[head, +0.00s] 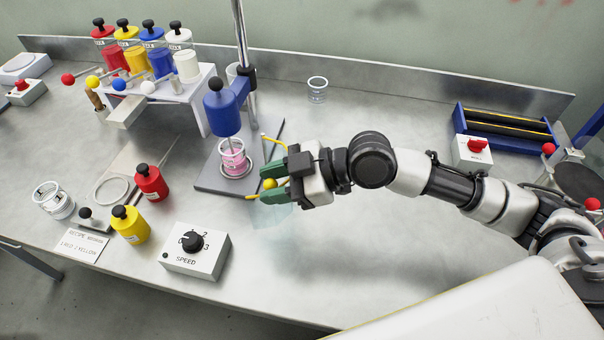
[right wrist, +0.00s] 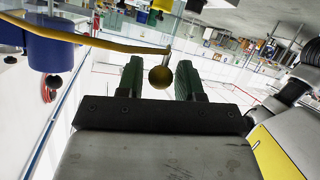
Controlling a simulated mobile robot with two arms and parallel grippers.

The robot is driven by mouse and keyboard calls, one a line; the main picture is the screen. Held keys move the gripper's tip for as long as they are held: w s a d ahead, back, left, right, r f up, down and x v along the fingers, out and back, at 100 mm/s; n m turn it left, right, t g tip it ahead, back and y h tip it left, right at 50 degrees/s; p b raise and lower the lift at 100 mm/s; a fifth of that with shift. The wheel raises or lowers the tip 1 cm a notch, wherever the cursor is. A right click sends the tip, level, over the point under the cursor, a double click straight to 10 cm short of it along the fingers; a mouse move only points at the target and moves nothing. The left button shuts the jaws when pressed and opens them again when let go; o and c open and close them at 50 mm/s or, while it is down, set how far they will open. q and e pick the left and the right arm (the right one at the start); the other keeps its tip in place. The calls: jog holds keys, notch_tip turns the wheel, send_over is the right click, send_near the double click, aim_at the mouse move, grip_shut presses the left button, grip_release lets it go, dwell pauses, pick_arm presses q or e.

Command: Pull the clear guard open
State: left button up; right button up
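The clear guard (head: 273,140) is a see-through panel with yellow edging, at the right side of the blue mixer (head: 222,112). Its yellow ball knob (head: 269,184) sits on its outer side. My right gripper (head: 267,182) reaches in from the right with its green fingers around the knob. In the right wrist view the knob (right wrist: 160,77) is between the two fingers, with small gaps visible beside it, so the gripper looks open. Much of the panel is hard to make out. Under the mixer, a clear cup (head: 235,160) holds pink liquid. My left gripper is not in view.
A white speed box (head: 195,250) stands at the front. Red (head: 151,183) and yellow (head: 130,225) bottles stand left of the mixer, and a rack (head: 185,95) with several coloured bottles stands behind. An empty glass (head: 317,90) is at the back. The table's centre right is clear.

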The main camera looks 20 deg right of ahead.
jog(key=b+v, duration=0.2)
jog(key=v, duration=0.6)
jog(key=shift+d, duration=0.2)
jog(key=shift+s, duration=0.1)
